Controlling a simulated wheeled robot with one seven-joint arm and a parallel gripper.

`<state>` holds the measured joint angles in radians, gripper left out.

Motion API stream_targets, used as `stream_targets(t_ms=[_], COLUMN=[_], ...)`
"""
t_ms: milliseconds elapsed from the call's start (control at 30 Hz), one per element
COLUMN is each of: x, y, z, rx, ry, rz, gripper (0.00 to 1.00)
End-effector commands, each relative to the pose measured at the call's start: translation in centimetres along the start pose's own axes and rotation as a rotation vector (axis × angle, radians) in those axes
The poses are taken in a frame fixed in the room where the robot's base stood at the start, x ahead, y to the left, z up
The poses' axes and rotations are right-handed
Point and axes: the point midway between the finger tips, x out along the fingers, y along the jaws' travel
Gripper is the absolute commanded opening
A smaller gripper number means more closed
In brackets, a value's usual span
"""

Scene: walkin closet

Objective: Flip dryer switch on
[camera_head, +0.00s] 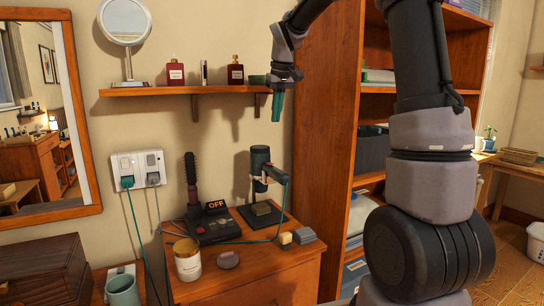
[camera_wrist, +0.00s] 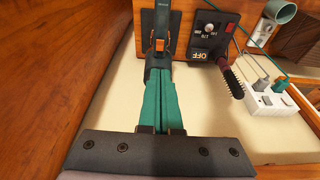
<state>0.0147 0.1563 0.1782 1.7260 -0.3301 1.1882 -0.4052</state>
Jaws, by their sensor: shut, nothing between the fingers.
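The position of any dryer switch is too small to tell. My gripper (camera_head: 277,110) has teal fingers, shut and empty, above and apart from the dryer, near the shelf's right end. In the wrist view my gripper (camera_wrist: 160,85) partly overlaps the dark dryer shapes.
A black styler base (camera_head: 218,228) reads OFF and holds a round brush (camera_head: 191,178). A candle jar (camera_head: 187,262) and small blocks (camera_head: 303,235) stand in front. The wall shelf (camera_head: 180,90) with bottles is left of my gripper; a tall bookcase (camera_head: 322,150) is right.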

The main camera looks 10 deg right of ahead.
Motion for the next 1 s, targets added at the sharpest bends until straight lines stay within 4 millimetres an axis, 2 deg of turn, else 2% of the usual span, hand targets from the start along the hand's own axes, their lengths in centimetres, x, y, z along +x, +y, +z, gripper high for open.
stream_targets(t_ms=[167,500,633,767,1000], x=[1.0,1.0,1.8,3.9,9.1], y=[0.1,0.1,0.1,0.1,0.1], z=[-1.0,-1.0,-1.0,-0.9,-0.8], rx=[-0.023,-0.023,-0.024,-0.022,-0.023], ry=[-0.015,-0.015,-0.016,-0.019,-0.019], rz=[-0.002,-0.002,-0.002,-0.003,-0.003], gripper=[0.00,0.00,0.00,0.00,0.00])
